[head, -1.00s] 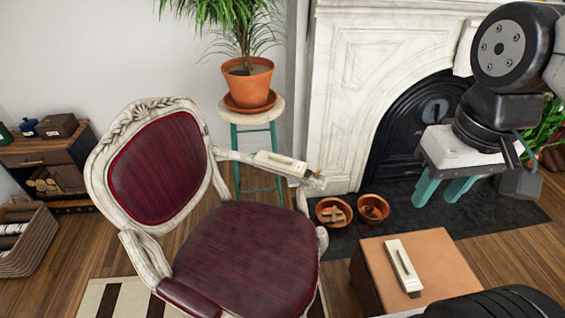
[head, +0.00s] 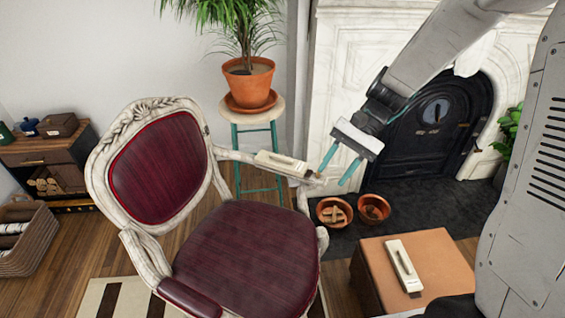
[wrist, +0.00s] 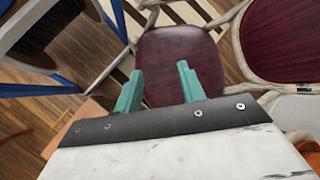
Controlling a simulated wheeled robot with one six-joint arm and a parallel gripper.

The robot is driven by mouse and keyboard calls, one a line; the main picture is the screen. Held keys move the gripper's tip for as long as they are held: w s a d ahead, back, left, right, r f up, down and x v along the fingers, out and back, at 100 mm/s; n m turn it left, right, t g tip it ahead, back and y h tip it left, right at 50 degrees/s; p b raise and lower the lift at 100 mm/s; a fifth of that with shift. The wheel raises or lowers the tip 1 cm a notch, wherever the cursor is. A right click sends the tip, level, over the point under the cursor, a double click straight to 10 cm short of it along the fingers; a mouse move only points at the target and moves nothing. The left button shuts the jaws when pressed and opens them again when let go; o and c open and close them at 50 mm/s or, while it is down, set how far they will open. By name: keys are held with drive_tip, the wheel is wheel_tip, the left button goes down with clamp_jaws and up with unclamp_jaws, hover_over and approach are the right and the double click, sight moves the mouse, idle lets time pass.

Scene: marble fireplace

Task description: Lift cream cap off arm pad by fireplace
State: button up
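A cream cap (head: 281,163) with a raised handle lies on the arm of the red-upholstered chair (head: 245,255), the arm on the fireplace side. It covers most of the pad beneath it. My gripper (head: 330,181) has two teal fingers, spread apart with nothing between them. In the head view it hangs just right of the cap's end, near the front of the chair arm, apart from the cap. In the wrist view my open fingers (wrist: 160,70) point towards the chair seat (wrist: 178,55); I cannot make out the cap there.
A similar cream handled piece (head: 398,260) lies on a tan box-like stool (head: 445,263). Two terracotta bowls (head: 334,212) sit on the dark hearth. A potted plant (head: 248,80) stands on a teal-legged stool behind the chair arm. The marble fireplace (head: 335,75) is behind my arm.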

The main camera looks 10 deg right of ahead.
drive_tip(key=w+a+f+m+t+y, duration=0.25)
drive_tip(key=w+f+m, duration=0.25)
drive_tip(key=w+f, duration=0.5)
drive_tip(key=m+t+y, duration=0.2)
drive_tip(key=m+t, duration=0.5)
drive_tip(key=m, duration=0.4)
approach(285, 158)
drive_tip(key=shift+g, duration=0.25)
drive_tip(key=s+a+f, duration=0.2)
drive_tip(key=s+f, duration=0.1)
drive_tip(key=shift+a, duration=0.2)
drive_tip(key=shift+m+t, duration=0.8)
drive_tip(key=shift+t, duration=0.1)
drive_tip(key=w, duration=0.1)
drive_tip(key=w+r, duration=0.1)
drive_tip(key=w+d, duration=0.1)
drive_tip(key=shift+w+r, duration=0.3)
drive_tip(key=shift+w, duration=0.3)
drive_tip(key=x, duration=0.7)
drive_tip(key=shift+s+a+f, duration=0.15)
drive_tip(key=shift+s+a, duration=0.05)
drive_tip(key=shift+a, duration=0.2)
clamp_jaws()
